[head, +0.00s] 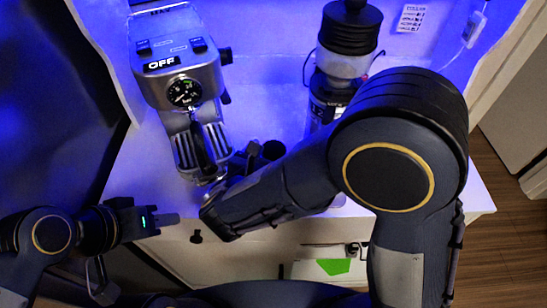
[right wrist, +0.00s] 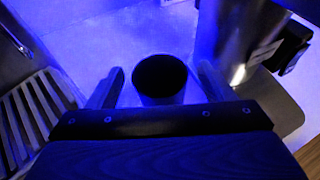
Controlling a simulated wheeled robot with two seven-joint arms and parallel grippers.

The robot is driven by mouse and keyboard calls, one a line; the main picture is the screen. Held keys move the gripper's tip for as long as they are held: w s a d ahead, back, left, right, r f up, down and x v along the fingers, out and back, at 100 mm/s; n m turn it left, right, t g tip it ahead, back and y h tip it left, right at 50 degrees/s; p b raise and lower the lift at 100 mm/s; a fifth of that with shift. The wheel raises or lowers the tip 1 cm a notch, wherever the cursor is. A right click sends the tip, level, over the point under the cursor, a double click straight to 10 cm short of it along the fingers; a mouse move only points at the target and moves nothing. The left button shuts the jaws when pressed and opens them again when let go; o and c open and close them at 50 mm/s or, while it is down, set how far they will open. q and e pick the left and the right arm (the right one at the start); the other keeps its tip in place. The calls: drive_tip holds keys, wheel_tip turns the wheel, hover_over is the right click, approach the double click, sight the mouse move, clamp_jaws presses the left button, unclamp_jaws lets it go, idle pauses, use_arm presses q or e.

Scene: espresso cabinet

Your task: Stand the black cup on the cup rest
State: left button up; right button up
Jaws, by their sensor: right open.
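The black cup (head: 273,150) stands on the counter to the right of the espresso machine, partly hidden by my right gripper (head: 248,160). In the right wrist view the black cup (right wrist: 160,78) is upright between the two fingers, with a visible gap on either side. My right gripper is open and empty around it. The slatted cup rest (head: 217,139) is at the foot of the espresso machine and also shows at the left of the right wrist view (right wrist: 32,112). My left gripper (head: 166,219) is at the counter's front left, away from the cup; its finger gap is not clear.
The espresso machine (head: 180,65) stands at the back left, its portafilter handle (head: 201,152) jutting over the cup rest. A grinder (head: 345,65) stands to the right of the cup. Its metal body (right wrist: 238,40) is close to the right finger. Bare counter lies between machine and grinder.

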drive_tip(key=c, duration=1.2)
